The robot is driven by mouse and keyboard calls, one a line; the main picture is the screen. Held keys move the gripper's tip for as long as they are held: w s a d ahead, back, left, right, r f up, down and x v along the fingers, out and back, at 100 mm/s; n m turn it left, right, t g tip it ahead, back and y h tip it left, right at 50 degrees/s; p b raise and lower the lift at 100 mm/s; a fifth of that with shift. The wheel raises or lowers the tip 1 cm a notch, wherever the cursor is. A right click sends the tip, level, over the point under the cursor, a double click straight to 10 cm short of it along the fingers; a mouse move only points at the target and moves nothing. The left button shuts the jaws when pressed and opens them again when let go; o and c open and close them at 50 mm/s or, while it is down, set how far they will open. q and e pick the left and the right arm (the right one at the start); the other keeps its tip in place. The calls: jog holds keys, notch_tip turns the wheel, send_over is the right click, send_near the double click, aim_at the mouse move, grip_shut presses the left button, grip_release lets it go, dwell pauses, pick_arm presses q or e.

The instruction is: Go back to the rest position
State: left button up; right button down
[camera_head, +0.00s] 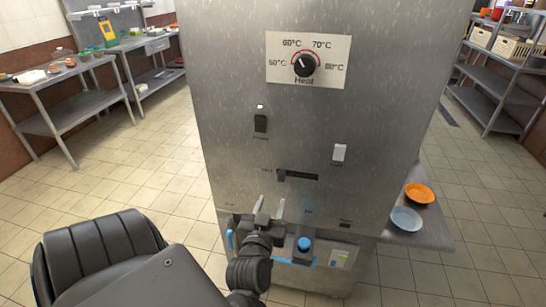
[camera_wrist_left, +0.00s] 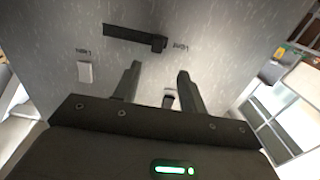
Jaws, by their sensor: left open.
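My left gripper (camera_head: 269,208) is open and empty in front of the lower part of a tall steel machine front. Its two fingers also show in the left wrist view (camera_wrist_left: 157,82), spread apart and pointing at the steel panel, with nothing between them. A black slot with a lever knob (camera_head: 297,175) is just above the gripper in the head view; it also shows in the left wrist view (camera_wrist_left: 135,38). I cannot tell whether a fingertip touches the panel. My right gripper is not in view.
The machine panel has a heat dial (camera_head: 304,64), a dark switch (camera_head: 260,123) and a white switch (camera_head: 339,153). An orange plate (camera_head: 419,193) and a blue plate (camera_head: 406,219) lie on a surface at the right. Steel tables and shelves stand behind; tiled floor is clear at the left.

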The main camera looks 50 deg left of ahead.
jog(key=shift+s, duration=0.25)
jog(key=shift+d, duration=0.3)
